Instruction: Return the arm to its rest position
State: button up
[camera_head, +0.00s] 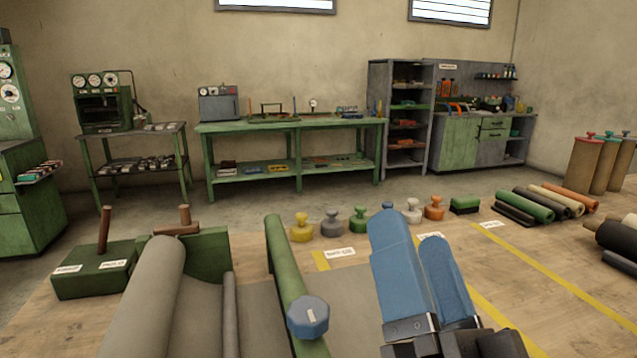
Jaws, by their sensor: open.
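My gripper (412,240) is at the lower right of centre, close to the camera. Its two blue fingers point up and away, with a small gap between them and nothing seen held there. Its dark metal mount shows at the bottom edge. The fingers hide part of the workbench (520,265) behind them. Left of the gripper, apart from it in the picture, is a long green bar (285,270) with a blue-grey knob (307,317). A grey sheet roll (150,295) lies further left.
Several knobbed stamps stand along the bench's far side, including a yellow one (301,228) and an orange one (433,208). Coloured rolls (530,207) lie at right, with dark rolls (617,238) at the edge. A green box with a lever (95,270) stands left. Bench right of the gripper is clear.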

jog(key=s+d+f+g+h, duration=0.2)
jog(key=s+d+f+g, duration=0.1)
jog(key=s+f, duration=0.4)
jog(key=s+d+f+g+h, duration=0.25)
jog(key=s+f, duration=0.25)
jog(key=f, duration=0.5)
jog(key=s+d+f+n+g, duration=0.2)
jog(key=s+d+f+n, duration=0.1)
jog(key=s, duration=0.5)
jog(key=s+d+f+n+g+p, duration=0.1)
jog(key=s+d+f+n+g, duration=0.1)
jog(key=s+d, duration=0.3)
jog(key=s+f+n, duration=0.1)
jog(key=s, duration=0.2)
jog(key=shift+f+n, duration=0.4)
